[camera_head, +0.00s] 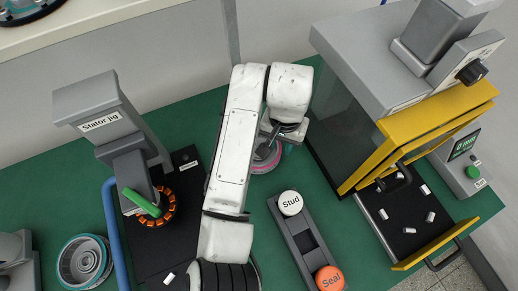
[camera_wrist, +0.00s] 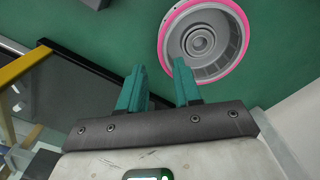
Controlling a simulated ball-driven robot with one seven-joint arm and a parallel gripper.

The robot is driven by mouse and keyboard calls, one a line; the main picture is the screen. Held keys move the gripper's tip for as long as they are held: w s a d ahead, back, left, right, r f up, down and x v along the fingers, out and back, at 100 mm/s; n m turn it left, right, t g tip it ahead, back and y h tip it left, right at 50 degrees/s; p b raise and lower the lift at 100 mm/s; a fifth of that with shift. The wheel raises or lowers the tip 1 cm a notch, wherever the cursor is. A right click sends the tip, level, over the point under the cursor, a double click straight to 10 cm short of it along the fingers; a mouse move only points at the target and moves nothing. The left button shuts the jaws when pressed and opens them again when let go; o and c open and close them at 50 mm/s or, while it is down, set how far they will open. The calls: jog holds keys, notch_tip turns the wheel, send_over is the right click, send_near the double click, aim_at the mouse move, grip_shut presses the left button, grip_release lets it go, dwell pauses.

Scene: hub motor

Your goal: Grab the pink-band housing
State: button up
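The pink-band housing is a round grey part with a bright pink rim. In the wrist view, the pink-band housing (camera_wrist: 203,38) lies on the green surface beyond my fingertips, up and to the right. In the head view, the pink-band housing (camera_head: 267,163) shows at the back of the table, partly hidden by my arm and gripper. My gripper (camera_wrist: 160,66) has two teal fingers spread apart with nothing between them. In the head view my gripper (camera_head: 270,138) is over or beside the housing; the exact height is hard to tell.
A teal-rimmed housing (camera_head: 84,262) stands at the lower left. The stator jig (camera_head: 105,115) is at left, a Stud and Seal tray (camera_head: 305,243) right of my arm. A yellow-framed machine (camera_head: 425,125) with an open drawer (camera_head: 440,243) stands at right.

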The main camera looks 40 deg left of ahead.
aim_at(278, 151)
jog(key=shift+w+a+f+p, duration=0.1)
jog(key=shift+a+f+p, duration=0.1)
jog(key=shift+f, duration=1.2)
jog(key=shift+a+f+p, duration=0.2)
jog(key=shift+f, duration=1.2)
jog(key=c, duration=0.6)
grip_shut()
jog(key=shift+a+r, duration=0.1)
